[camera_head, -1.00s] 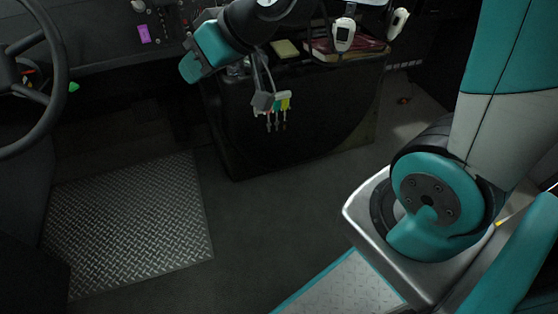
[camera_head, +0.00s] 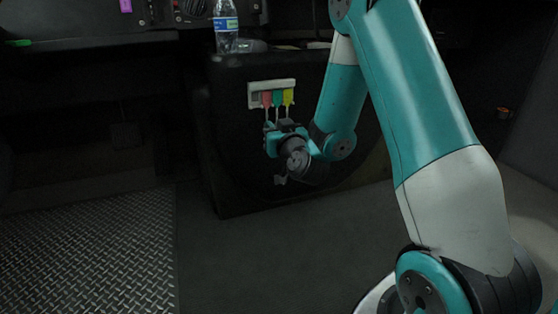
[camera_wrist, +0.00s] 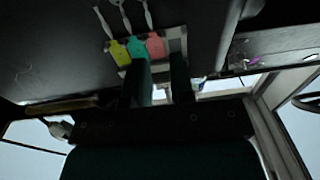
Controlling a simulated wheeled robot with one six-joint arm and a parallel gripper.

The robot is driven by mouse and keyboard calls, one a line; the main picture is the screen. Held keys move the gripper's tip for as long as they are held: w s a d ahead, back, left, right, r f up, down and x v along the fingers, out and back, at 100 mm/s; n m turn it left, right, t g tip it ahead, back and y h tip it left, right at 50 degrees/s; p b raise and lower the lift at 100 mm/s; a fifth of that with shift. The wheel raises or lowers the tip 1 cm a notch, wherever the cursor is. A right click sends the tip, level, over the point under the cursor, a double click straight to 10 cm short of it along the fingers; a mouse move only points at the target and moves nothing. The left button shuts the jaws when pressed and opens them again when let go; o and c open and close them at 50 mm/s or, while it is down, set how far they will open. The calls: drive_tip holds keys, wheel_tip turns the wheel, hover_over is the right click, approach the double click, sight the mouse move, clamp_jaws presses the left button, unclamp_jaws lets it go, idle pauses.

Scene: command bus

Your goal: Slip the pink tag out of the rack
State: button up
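The pale rack (camera_head: 256,87) is on the front of the dark console and holds three tags with keys hanging below. The pink tag (camera_head: 267,99) is the left one in the head view, beside the teal tag (camera_head: 277,98) and the yellow tag (camera_head: 288,97). In the wrist view the order is reversed, with the pink tag (camera_wrist: 155,45) on the right of the teal tag (camera_wrist: 137,48). My gripper (camera_wrist: 160,62) is open, its two fingers apart, pointing at the rack near the pink tag. I cannot tell whether a finger touches it.
A water bottle (camera_head: 226,28) stands on top of the console (camera_head: 225,130). A purple object (camera_head: 126,6) is on the dashboard at the upper left. A diamond-plate floor panel (camera_head: 95,250) lies at the lower left, and the dark floor in front of the console is clear.

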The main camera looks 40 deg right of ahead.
sight(267, 115)
drive_tip(key=shift+h, duration=0.4)
drive_tip(key=p+x, duration=0.3)
drive_tip(key=p, duration=0.1)
drive_tip(key=d+p+x, duration=0.1)
drive_tip(key=p+x, duration=0.1)
drive_tip(key=p, duration=0.1)
drive_tip(key=shift+w+f, duration=0.15)
drive_tip(key=shift+f, duration=0.15)
drive_tip(key=p+x, duration=0.2)
drive_tip(key=p, duration=0.4)
drive_tip(key=shift+w+d, duration=0.15)
drive_tip(key=shift+w, duration=0.25)
drive_tip(key=shift+w+f+p, duration=0.15)
drive_tip(key=shift+w+p, duration=0.1)
drive_tip(key=shift+p, duration=0.35)
drive_tip(key=shift+d+f, duration=0.1)
drive_tip(key=shift+c, duration=0.4)
clamp_jaws()
